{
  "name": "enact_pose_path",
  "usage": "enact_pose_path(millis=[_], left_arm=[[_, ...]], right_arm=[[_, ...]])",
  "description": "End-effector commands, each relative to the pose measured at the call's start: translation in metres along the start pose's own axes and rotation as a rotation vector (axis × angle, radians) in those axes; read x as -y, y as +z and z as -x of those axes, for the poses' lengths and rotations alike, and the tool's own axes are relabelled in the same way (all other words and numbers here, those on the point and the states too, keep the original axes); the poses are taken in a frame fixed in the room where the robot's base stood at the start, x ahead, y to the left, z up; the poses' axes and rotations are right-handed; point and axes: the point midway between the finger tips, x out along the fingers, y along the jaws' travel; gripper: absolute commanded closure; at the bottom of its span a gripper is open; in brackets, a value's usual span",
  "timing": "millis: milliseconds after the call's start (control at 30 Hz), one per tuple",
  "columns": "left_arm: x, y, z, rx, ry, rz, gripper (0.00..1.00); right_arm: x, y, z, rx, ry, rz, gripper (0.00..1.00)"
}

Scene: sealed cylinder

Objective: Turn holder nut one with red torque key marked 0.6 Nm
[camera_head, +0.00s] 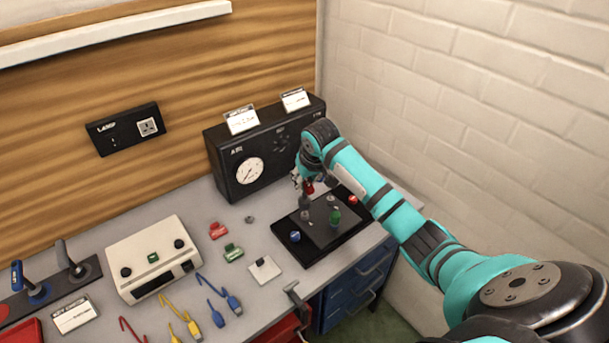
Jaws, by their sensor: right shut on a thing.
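My right gripper (302,180) is over the black holder plate (326,252) at the back right of the bench. It is shut on a small red thing, likely the red torque key (309,188), which is mostly hidden by the gripper. Its lower end is directly above or on a grey fitting (305,204) on the plate; I cannot tell whether they touch. The plate also bears a green fitting (335,216), a blue knob (295,236) and a red knob (353,199). The 0.6 Nm marking and the nut number are not legible. My left gripper is not in view.
A black gauge box (226,172) stands behind the plate against the wall. A key rack (88,272) with blue and grey keys, a beige control box (150,245), coloured cables (185,315) and small clips (233,253) are left. A brick wall bounds the right.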

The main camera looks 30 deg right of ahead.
Motion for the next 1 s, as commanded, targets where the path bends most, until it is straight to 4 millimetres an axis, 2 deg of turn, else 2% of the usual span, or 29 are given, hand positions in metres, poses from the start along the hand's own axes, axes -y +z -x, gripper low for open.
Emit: enact_pose_path(millis=[467,1000], left_arm=[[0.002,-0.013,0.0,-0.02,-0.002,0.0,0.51],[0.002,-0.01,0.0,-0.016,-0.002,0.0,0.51]], right_arm=[[0.0,0.011,-0.026,-0.001,-0.001,0.0,1.0],[0.0,0.013,-0.026,0.0,-0.012,0.036,1.0]])
